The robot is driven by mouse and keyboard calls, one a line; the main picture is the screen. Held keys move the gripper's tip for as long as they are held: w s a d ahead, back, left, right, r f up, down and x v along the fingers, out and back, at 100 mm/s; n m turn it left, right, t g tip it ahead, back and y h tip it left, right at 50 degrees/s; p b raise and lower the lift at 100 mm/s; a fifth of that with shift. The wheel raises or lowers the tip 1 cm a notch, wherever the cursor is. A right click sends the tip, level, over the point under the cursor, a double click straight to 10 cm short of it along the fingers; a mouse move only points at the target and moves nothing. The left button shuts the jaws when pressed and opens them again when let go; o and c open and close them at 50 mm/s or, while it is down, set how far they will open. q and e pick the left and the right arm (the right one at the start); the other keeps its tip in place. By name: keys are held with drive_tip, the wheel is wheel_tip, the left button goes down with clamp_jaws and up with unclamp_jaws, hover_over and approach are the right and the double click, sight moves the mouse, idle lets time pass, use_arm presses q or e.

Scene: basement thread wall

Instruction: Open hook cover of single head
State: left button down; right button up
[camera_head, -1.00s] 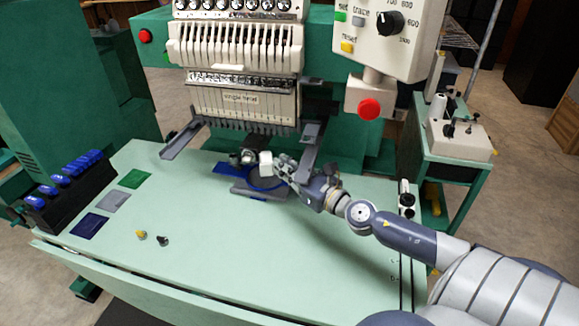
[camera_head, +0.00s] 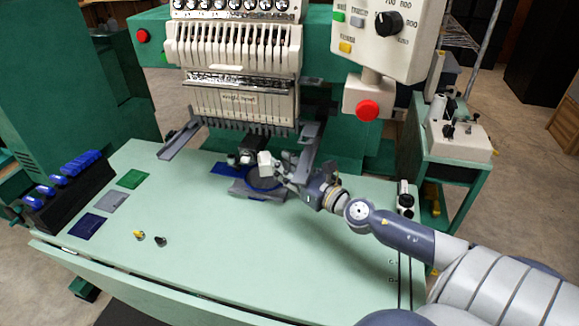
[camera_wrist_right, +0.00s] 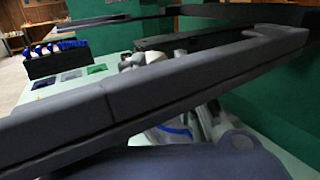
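The single head (camera_head: 240,98) is the white needle head of the embroidery machine, above the table. Below it, at the table's back, is a small assembly with a white block (camera_head: 265,163), a dark blue ring and a low grey plate (camera_head: 258,194). I cannot tell which part is the hook cover. My right gripper (camera_head: 279,170) is low at the right side of this assembly, close to the white block. Its fingers are small and partly hidden, so contact and opening are unclear. In the right wrist view a grey bar hides most of the gripper. My left gripper is not in view.
Grey bracket arms stick out at the left (camera_head: 180,141) and right (camera_head: 310,145) of the head, the right one close to my wrist. A black rack (camera_head: 68,190) with blue-topped items stands left. The front middle of the table (camera_head: 220,245) is mostly clear.

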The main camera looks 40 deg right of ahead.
drive_tip(key=shift+w+d+r, duration=0.15)
drive_tip(key=shift+w+r, duration=0.1)
drive_tip(key=shift+r, duration=0.1)
drive_tip(key=s+d, duration=0.1)
drive_tip(key=s, duration=1.1)
drive_tip(key=shift+s+f, duration=0.2)
drive_tip(key=shift+f, duration=0.1)
drive_tip(key=shift+w, duration=0.1)
drive_tip(key=shift+d, duration=0.1)
